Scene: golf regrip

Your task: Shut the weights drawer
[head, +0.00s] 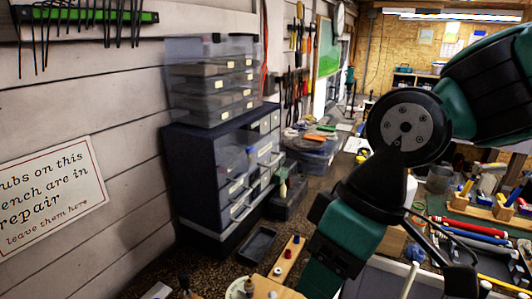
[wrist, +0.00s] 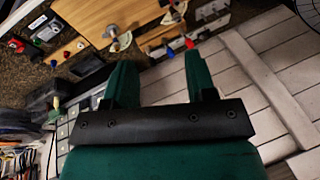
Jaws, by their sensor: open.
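In the head view a dark blue drawer cabinet (head: 195,165) stands against the plank wall, with grey labelled drawer fronts (head: 235,185) facing right. I cannot tell which drawer is the weights drawer, as the labels are too small to read. Some lower fronts seem to stick out unevenly. My gripper shows in the wrist view (wrist: 158,62) with its two green fingers apart and nothing between them. In the head view my arm comes down right of the cabinet, and its fingertips are not clearly seen there.
A clear drawer unit (head: 212,85) stands on the cabinet. A small dark tray (head: 258,246) and a wooden board (head: 289,259) with small knobs lie in front. Tools and a wooden rack (head: 485,210) fill the right side. A lettered sign (head: 50,195) hangs on the wall.

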